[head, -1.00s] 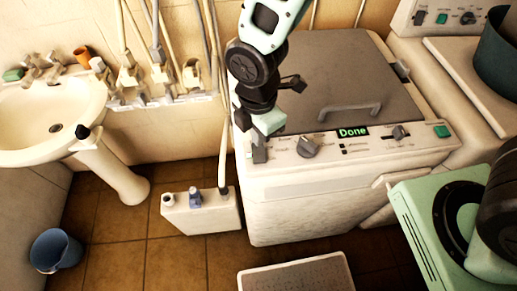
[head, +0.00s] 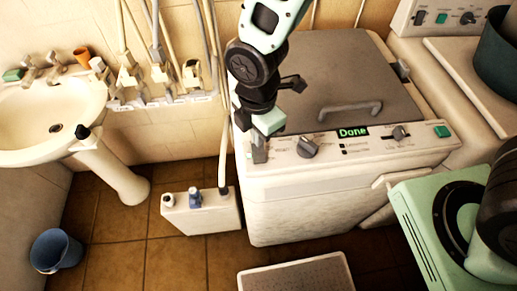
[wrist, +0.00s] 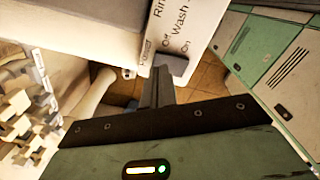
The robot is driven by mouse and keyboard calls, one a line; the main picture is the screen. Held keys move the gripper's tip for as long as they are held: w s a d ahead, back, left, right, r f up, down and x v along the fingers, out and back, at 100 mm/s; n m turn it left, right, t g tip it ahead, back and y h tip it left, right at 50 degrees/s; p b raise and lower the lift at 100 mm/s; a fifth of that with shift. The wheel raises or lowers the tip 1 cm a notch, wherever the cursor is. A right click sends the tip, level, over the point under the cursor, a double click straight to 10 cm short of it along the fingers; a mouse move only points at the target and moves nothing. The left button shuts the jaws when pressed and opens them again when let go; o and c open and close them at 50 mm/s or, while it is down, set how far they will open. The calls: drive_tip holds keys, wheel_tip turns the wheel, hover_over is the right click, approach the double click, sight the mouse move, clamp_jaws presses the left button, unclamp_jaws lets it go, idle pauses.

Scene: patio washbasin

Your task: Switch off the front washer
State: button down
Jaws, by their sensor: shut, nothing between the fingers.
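The front washer (head: 340,195) is white with a grey lid, and its panel display (head: 353,132) reads "Done" in green. In the wrist view, a grey power switch (wrist: 173,64) sits beside the printed labels "Power", "Off" and "On", nearest "On". My gripper (head: 259,154) points down at the left end of the panel, left of the grey knob (head: 307,147). In the wrist view, my gripper's shut fingers (wrist: 157,86) are right by the switch; whether they touch it I cannot tell. In the head view, my gripper hides the switch.
A second machine (head: 452,20) stands behind at right with a dark green tub (head: 500,60) on it. A washbasin (head: 50,115), a blue bucket (head: 56,250) and a white canister (head: 200,212) are at left. A pale mat (head: 297,275) lies on the floor in front.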

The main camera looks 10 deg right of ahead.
drive_tip(key=shift+f+b, duration=0.7)
drive_tip(key=shift+f, duration=0.25)
idle(0.7)
drive_tip(key=shift+r, duration=0.15)
drive_tip(key=shift+r+p, duration=3)
drive_tip(key=shift+r, duration=0.45)
drive_tip(key=shift+f, duration=0.1)
drive_tip(key=shift+b, duration=0.4)
drive_tip(key=s+d+r+m+b, duration=0.1)
drive_tip(key=s+d+m+b, duration=0.7)
drive_tip(key=m, duration=0.8)
drive_tip(key=s+b, duration=0.3)
drive_tip(key=b, duration=0.1)
drive_tip(key=shift+s+r+y, duration=0.15)
drive_tip(key=shift+r+y, duration=0.05)
drive_tip(key=shift+y, duration=0.1)
